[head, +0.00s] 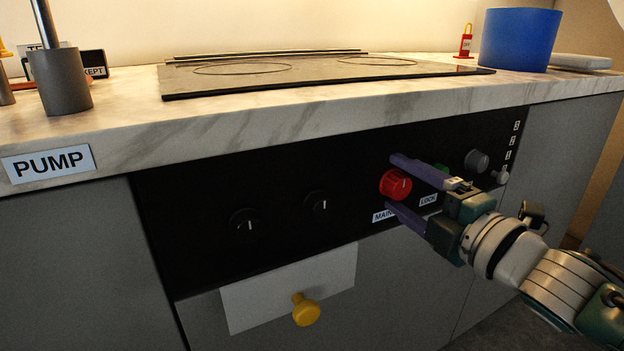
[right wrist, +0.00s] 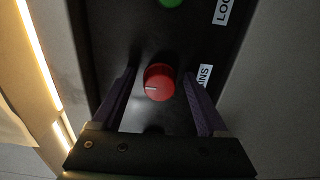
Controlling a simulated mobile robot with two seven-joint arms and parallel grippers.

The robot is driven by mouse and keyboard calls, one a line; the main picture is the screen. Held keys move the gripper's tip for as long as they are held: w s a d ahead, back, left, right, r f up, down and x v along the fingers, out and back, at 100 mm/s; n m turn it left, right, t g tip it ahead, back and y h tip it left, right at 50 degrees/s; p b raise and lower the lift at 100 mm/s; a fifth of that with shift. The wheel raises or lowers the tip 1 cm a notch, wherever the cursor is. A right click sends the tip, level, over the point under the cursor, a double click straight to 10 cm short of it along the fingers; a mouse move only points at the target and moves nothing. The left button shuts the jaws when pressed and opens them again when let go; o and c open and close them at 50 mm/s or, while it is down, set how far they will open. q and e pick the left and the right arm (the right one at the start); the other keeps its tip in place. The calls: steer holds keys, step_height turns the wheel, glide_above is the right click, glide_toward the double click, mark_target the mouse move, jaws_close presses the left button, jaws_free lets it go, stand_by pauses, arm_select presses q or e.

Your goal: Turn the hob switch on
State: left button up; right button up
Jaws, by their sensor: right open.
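My right gripper (head: 399,182) is open, with one purple finger above and one below the red knob in the head view. In the right wrist view, the knob (right wrist: 159,82) sits between the two spread fingers (right wrist: 158,88), with gaps on both sides. The hob (head: 320,70) is a dark glass plate on the counter. My left gripper is not in view.
A green button (head: 441,169), partly hidden by my gripper, is beside the red knob, with a "LOCK" label (head: 428,200). A yellow knob (head: 306,311) sticks out below.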

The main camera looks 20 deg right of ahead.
steer(key=s+p, duration=0.2)
steer(key=s, duration=0.7)
steer(key=shift+s+d, duration=0.35)
steer(key=shift+s, duration=0.05)
step_height(320, 180, up, 12)
steer(key=s+m+g+h+p, duration=0.1)
steer(key=m+g+h+p, duration=0.35)
steer(key=m+p, duration=0.75)
steer(key=s+a+r+m+g+y+p, duration=0.4)
steer(key=s+a+r+g+p, duration=0.65)
steer(key=s+r+p, duration=0.75)
step_height(320, 180, up, 33)
steer(key=w+m+p, duration=0.1)
steer(key=p, duration=3.7)
steer(key=shift+w+a+t+h, duration=0.25)
steer(key=shift+w+t+h, duration=0.1)
steer(key=shift+h, duration=0.1)
